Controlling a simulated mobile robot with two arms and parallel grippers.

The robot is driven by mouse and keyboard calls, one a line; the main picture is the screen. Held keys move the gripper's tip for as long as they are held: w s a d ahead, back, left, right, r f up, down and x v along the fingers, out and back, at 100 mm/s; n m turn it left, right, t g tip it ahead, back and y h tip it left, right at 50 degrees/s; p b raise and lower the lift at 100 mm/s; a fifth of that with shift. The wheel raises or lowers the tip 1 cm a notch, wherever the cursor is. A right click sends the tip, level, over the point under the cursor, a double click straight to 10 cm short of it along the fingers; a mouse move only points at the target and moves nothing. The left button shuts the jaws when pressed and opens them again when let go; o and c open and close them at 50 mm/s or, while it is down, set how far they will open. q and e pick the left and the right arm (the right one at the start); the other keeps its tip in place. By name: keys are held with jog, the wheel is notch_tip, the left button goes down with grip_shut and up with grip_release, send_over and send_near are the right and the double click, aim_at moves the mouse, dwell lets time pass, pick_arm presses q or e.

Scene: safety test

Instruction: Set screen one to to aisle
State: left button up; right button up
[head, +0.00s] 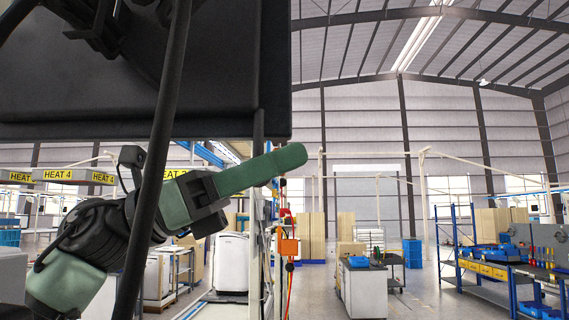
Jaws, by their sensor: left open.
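A large dark panel (225,75) fills the upper left of the head view. It looks like a screen housing, but no lit face, text or button shows on it, so I cannot tell whether it is screen one. My left gripper (288,160) is just below the panel's lower right corner, its green fingers pointing right. The fingers overlap in this view, and nothing shows held in them. Whether they touch the panel cannot be told. My right gripper is not in view.
A thick black cable (163,130) hangs in front of the panel. Yellow HEAT 4 signs (58,175) hang at the left. An orange box (289,247) is on a post beyond my gripper. A grey cabinet (364,290) and a workbench (485,270) stand right, with open floor between.

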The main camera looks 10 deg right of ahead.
pick_arm(q)
jog(key=b+v, duration=0.2)
jog(key=v, duration=0.5)
jog(key=shift+b, duration=0.35)
jog(key=shift+f, duration=0.1)
